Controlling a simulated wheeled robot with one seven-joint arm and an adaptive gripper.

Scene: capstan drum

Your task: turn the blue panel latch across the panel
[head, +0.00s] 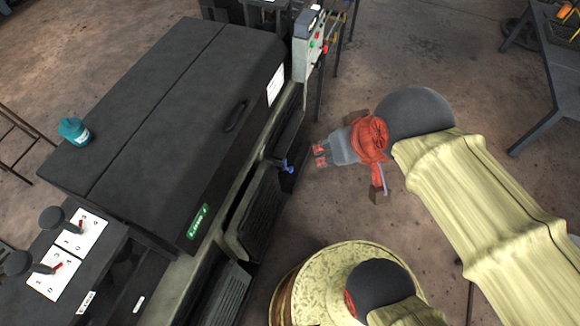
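The blue panel latch (287,166) is a small blue handle on the side of the dark machine, by the upper edge of a dark ribbed panel (262,207). My gripper (320,155) is a short way to the right of the latch and points left toward it, with red fingertips. A gap shows between the fingertips and the latch in the picture, and nothing is seen held. The fingers are small and seen from above, so I cannot tell how far apart they are.
The machine's dark cover (165,110) fills the left, with a teal jar (74,131) on it. A control box (308,48) stands at the machine's far end. Bare floor lies beyond my gripper.

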